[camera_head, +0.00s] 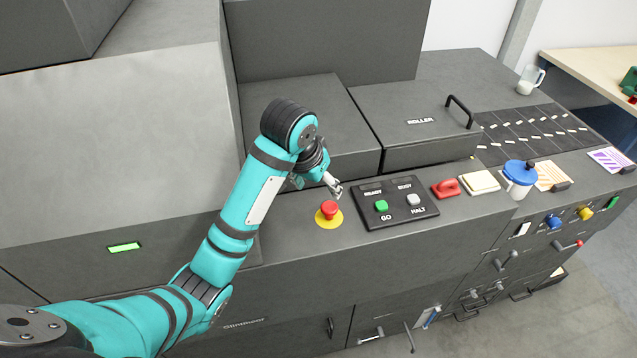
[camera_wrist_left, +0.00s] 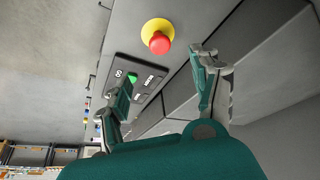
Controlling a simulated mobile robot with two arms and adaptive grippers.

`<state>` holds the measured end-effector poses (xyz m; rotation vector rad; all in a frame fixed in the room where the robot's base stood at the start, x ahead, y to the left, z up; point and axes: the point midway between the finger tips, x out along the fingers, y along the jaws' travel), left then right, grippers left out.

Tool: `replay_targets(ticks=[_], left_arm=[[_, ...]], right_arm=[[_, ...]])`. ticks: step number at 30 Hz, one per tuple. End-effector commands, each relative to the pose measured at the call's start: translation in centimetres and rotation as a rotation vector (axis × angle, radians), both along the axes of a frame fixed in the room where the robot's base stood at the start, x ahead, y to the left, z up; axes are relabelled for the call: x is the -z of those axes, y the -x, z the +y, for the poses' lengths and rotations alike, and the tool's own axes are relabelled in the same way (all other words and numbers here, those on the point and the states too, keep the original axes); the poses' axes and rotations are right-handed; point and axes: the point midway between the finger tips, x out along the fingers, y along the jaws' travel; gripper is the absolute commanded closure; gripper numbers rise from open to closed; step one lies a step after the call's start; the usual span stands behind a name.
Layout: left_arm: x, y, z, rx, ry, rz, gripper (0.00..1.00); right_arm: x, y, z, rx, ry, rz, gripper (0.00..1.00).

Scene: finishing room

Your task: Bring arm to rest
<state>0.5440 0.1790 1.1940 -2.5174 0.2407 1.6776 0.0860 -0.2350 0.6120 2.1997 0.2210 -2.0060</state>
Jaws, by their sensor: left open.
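My left arm comes in from the left in the head view, teal with black bands. Its gripper (camera_head: 334,186) is above the machine's front ledge, close to the red stop button (camera_head: 329,209) on its yellow disc. In the left wrist view the gripper (camera_wrist_left: 165,85) has its two fingers spread wide with nothing between them. The red button (camera_wrist_left: 159,43) shows beyond the fingertips, apart from them. My right gripper is not in view.
A black-handled lid marked ROLLER (camera_head: 420,121) is behind the panel. A red clamp-like object (camera_head: 446,188), a cream block (camera_head: 479,183) and a blue-lidded cup (camera_head: 519,178) stand along the ledge to the right. A tall grey housing (camera_head: 120,150) rises at left.

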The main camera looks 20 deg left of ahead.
Motion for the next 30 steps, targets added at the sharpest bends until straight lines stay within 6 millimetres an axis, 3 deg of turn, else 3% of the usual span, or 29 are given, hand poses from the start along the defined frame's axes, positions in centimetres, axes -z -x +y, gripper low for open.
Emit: replay_targets(ticks=[8, 11, 14, 21, 24, 30], left_arm=[[0.2, 0.1, 0.0, 0.0, 0.001, 0.001, 0.35], [1.7, 1.1, -0.1, 0.003, 0.005, 0.01, 0.35], [4.7, 3.5, -0.2, 0.005, 0.01, 0.022, 0.35], [12.3, 13.0, 0.2, -0.002, 0.014, 0.046, 0.35], [13.9, 16.6, 0.6, -0.008, 0.007, 0.052, 0.35], [15.4, 21.8, 1.4, -0.018, -0.013, 0.064, 0.35]], right_arm=[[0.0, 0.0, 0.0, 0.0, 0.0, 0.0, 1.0], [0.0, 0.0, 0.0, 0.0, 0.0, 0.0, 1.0], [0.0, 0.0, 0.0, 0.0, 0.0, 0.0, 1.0], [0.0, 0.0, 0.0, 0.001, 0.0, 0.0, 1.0], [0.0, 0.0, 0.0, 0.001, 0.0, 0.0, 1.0], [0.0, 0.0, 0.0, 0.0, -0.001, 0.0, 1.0]])
